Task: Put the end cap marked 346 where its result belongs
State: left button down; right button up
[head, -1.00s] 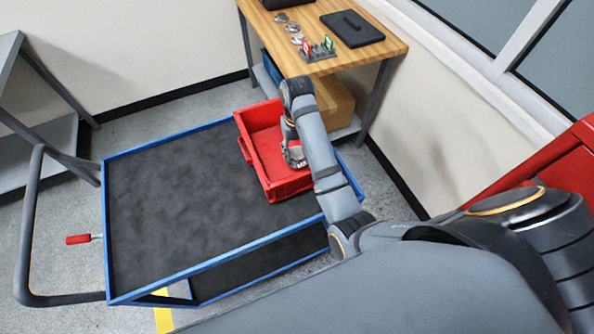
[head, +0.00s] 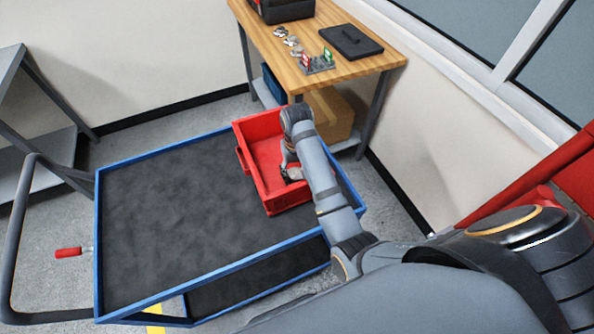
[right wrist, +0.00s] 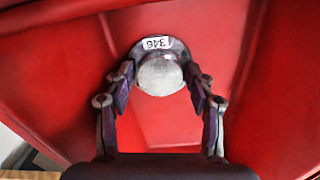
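The end cap marked 346 (right wrist: 161,74) is a round grey metal piece with a raised hub and a white label on its flange. It is in the red bin (head: 257,160) on the cart and shows partly in the head view (head: 295,174). My right gripper (right wrist: 160,70) reaches down into the bin. Its two fingertips stand on either side of the cap, close to its edges. I cannot tell whether they press on it or leave thin gaps. My left gripper is out of view.
The blue-edged cart (head: 170,225) has a bare dark top left of the bin. Beyond it, a wooden table (head: 280,62) carries a small grey rack (head: 318,66) with red and green markers, several metal parts (head: 290,40) and a black tray (head: 351,42). A wall stands right.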

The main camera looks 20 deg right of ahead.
aim_at(297, 174)
jog(key=shift+r, duration=0.25)
notch_tip(297, 174, up, 5)
jog(key=p, duration=0.2)
jog(key=shift+f+p, duration=0.1)
jog(key=shift+p, duration=0.2)
notch_tip(297, 174, up, 7)
jog(key=p, duration=0.7)
